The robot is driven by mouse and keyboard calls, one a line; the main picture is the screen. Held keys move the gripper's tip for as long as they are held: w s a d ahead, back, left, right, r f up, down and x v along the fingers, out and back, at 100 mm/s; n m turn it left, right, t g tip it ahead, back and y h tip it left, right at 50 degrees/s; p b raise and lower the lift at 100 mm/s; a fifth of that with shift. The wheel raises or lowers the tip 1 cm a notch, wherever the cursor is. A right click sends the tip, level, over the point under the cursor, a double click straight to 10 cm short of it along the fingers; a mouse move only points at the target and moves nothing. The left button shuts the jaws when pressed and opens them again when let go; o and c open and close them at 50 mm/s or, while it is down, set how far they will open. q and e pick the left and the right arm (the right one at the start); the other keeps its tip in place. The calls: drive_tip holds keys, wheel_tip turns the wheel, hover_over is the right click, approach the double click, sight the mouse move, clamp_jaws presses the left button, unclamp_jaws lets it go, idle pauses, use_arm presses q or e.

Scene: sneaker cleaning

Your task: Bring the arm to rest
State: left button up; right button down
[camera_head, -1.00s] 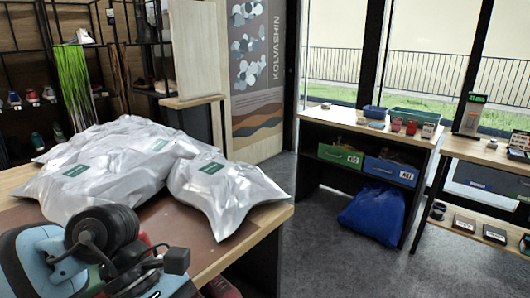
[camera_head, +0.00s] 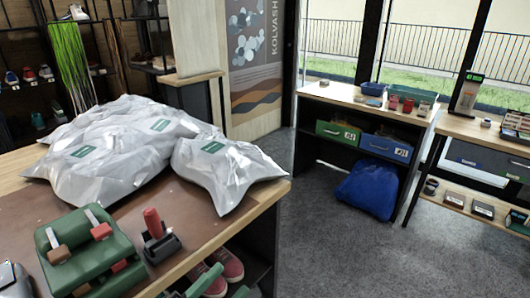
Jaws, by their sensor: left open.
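My left gripper (camera_head: 12,281) shows only as a dark grey and silver part at the lower left corner. Most of it and its arm lie outside the picture. It is open, and no object shows between its fingers. It is left of the green rack (camera_head: 92,262) on the workbench, apart from it. My right gripper is not in view.
Silver bags (camera_head: 110,160) with green labels cover the back of the workbench. A red-handled tool (camera_head: 154,224) stands in a dark holder by the green rack. Red sneakers (camera_head: 228,264) sit on a shelf below. Floor (camera_head: 330,240) to the right is clear.

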use_arm(q)
drive_tip(key=s+a+f+n+y+p, duration=0.1)
drive_tip(key=s+a+f+n+y, duration=0.25)
drive_tip(key=f+n+y, duration=0.45)
drive_tip(key=s+a+f+n+y, duration=0.2)
drive_tip(key=a+f+n+y, duration=0.15)
drive_tip(key=f+n, duration=0.4)
drive_tip(key=s+a+f+n+g+y, duration=0.1)
drive_tip(key=s+a+f+n+g, duration=0.1)
drive_tip(key=s+f, duration=0.5)
drive_tip(key=s+a+f+n+g+y, duration=0.2)
drive_tip(key=s+a+f+n+g, duration=0.1)
drive_tip(key=s+f, duration=0.4)
drive_tip(key=shift+s+a+f+g+p, duration=0.45)
drive_tip(key=shift+s+g, duration=0.35)
drive_tip(key=shift+s, duration=0.4)
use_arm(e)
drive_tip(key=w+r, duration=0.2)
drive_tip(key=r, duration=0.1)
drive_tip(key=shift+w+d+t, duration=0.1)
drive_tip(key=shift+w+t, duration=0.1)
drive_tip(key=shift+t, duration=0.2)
use_arm(q)
drive_tip(key=shift+r+y, duration=0.1)
drive_tip(key=shift+y, duration=0.15)
